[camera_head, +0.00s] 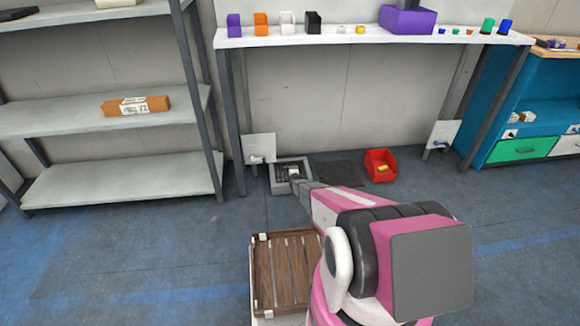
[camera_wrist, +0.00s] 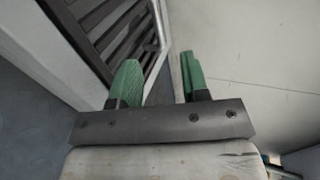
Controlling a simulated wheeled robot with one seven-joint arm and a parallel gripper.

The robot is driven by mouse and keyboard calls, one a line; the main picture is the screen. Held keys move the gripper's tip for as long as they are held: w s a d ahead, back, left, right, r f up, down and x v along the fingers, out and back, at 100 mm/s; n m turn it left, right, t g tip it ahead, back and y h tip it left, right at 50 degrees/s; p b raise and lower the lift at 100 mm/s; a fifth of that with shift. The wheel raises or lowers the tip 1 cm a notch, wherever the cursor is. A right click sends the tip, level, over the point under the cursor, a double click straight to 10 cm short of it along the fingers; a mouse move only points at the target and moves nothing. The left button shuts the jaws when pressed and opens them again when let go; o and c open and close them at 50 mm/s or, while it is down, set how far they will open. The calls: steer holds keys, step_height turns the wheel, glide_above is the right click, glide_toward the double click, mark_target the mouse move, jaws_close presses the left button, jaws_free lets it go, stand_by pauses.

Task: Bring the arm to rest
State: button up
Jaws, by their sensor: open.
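My pink, black and white arm (camera_head: 405,250) reaches forward from the lower right of the head view. It points toward a pale square frame with a dark grate on the floor under the long shelf. In the wrist view my gripper (camera_wrist: 159,80) shows two green fingers spread apart with nothing between them. Slanted dark bars of a grate (camera_wrist: 105,30) lie beyond the left finger, beside a pale frame. In the head view the gripper end is small beside the grate frame (camera_head: 276,187), so I cannot tell whether they touch.
A red bin (camera_head: 380,166) and a dark mat (camera_head: 340,175) lie right of the grate. A brown slatted crate (camera_head: 285,270) stands left of my arm. A long shelf (camera_head: 380,36) holds small coloured items. A grey rack (camera_head: 70,122) holds an orange box (camera_head: 136,106). The left floor is clear.

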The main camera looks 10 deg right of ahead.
steer(key=shift+r, duration=0.1)
steer(key=s+r+n+g, duration=0.3)
steer(key=s+r+n, duration=0.1)
steer(key=s+r, duration=0.6)
steer(key=s+r+n+g, duration=0.35)
steer(key=s+r, duration=0.45)
steer(key=r, duration=0.4)
steer(key=s+r+n+g, duration=0.3)
steer(key=s+r+n, duration=0.2)
steer(key=s+r, duration=0.5)
steer(key=s+r+n+g, duration=0.4)
steer(key=s+r, duration=0.6)
steer(key=s, duration=0.9)
steer(key=shift+n, duration=0.75)
steer(key=shift+s+g, duration=0.1)
steer(key=shift+g, duration=0.15)
